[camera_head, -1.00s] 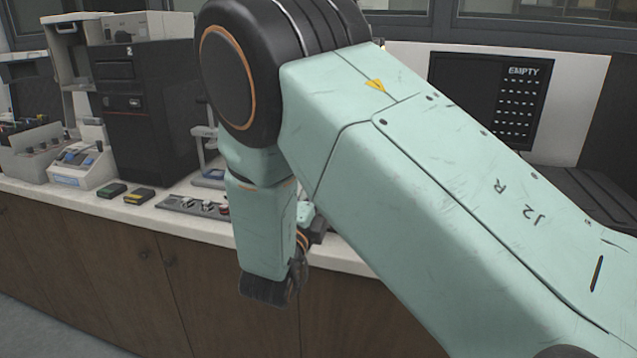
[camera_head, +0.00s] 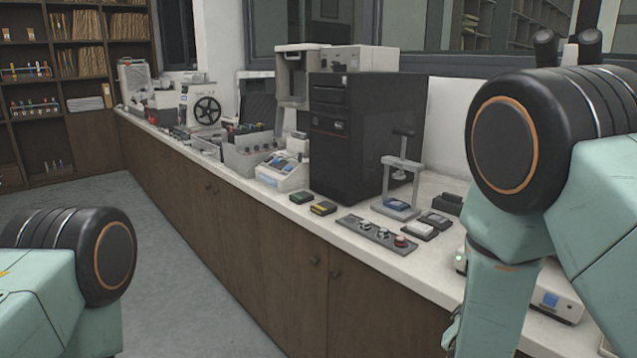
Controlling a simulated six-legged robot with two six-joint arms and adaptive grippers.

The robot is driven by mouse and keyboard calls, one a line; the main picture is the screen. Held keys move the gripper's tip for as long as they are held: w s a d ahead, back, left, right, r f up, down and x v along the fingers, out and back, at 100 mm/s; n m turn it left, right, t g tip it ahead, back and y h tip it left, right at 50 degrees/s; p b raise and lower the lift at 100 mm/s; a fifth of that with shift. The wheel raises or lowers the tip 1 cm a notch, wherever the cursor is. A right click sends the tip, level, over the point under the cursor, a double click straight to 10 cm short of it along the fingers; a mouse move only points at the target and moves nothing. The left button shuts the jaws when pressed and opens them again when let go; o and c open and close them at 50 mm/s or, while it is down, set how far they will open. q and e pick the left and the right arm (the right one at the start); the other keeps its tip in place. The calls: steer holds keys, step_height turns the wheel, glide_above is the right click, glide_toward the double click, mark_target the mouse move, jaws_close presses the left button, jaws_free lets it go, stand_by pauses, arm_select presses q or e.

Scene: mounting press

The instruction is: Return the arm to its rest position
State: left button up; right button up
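My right arm fills the right side of the view, with its large black joint high and a light green link hanging down in front of the counter. Its gripper (camera_head: 452,335) is mostly hidden behind that link and cut off by the bottom edge; only a small part shows, so I cannot tell whether it is open or shut. My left arm shows only as a light green link and a black joint at the bottom left. The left gripper is out of view. A small mounting press (camera_head: 399,180) stands on the counter, apart from my arms.
A long white counter (camera_head: 440,276) runs from the far left to the right. It bears a black computer tower (camera_head: 362,140), a button panel (camera_head: 377,233), a blue-and-white device (camera_head: 283,172) and a film reel machine (camera_head: 206,108). Shelves (camera_head: 82,62) stand at the back left. The grey floor (camera_head: 190,255) is clear.

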steer(key=s+a+f+n+g+y, duration=0.25)
steer(key=s+f+n, duration=0.25)
steer(key=s+f, duration=0.35)
steer(key=s+a+f+n+g+y, duration=0.1)
steer(key=s+f+n+g, duration=0.1)
steer(key=s, duration=0.7)
steer(key=s+a+f+n+g+y, duration=0.1)
steer(key=s+f+g, duration=0.3)
steer(key=s, duration=0.5)
steer(key=s+a+f+n+g+y, duration=0.1)
steer(key=s+f+n+g+y, duration=0.1)
steer(key=s+f, duration=0.4)
steer(key=s+n+g, duration=0.1)
steer(key=s, duration=0.2)
steer(key=shift+s+a, duration=0.15)
steer(key=shift+s, duration=0.2)
